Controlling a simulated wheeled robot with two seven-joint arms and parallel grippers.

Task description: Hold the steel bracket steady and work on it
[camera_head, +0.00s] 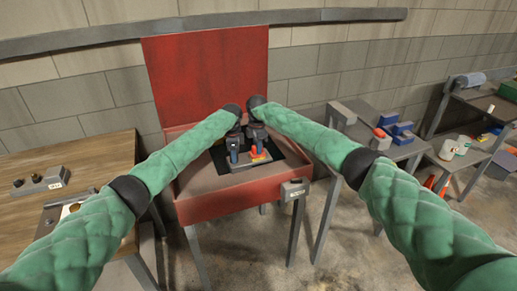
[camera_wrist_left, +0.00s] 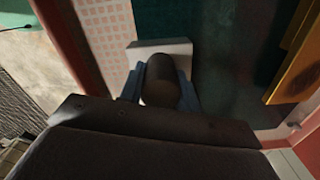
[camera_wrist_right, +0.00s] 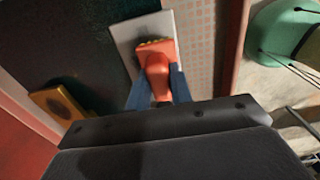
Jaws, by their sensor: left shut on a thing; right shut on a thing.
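The steel bracket (camera_wrist_left: 160,48) shows as a pale grey plate in the left wrist view, with a dark rounded piece (camera_wrist_left: 160,80) in front of it. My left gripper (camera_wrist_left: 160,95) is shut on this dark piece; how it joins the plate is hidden. In the right wrist view my right gripper (camera_wrist_right: 158,88) is shut on an orange brush (camera_wrist_right: 156,62) with yellowish bristles. The brush tip overlaps the grey plate (camera_wrist_right: 128,40); I cannot tell whether they touch. In the head view my left gripper (camera_head: 233,153) and right gripper (camera_head: 257,147) are side by side.
Both hands are inside a red basin (camera_head: 218,207) with an upright red lid (camera_head: 205,65) behind. A yellow block (camera_wrist_right: 57,103) lies beside the plate. A wooden bench (camera_head: 85,165) stands left. A grey table with blue parts (camera_head: 402,130) stands right.

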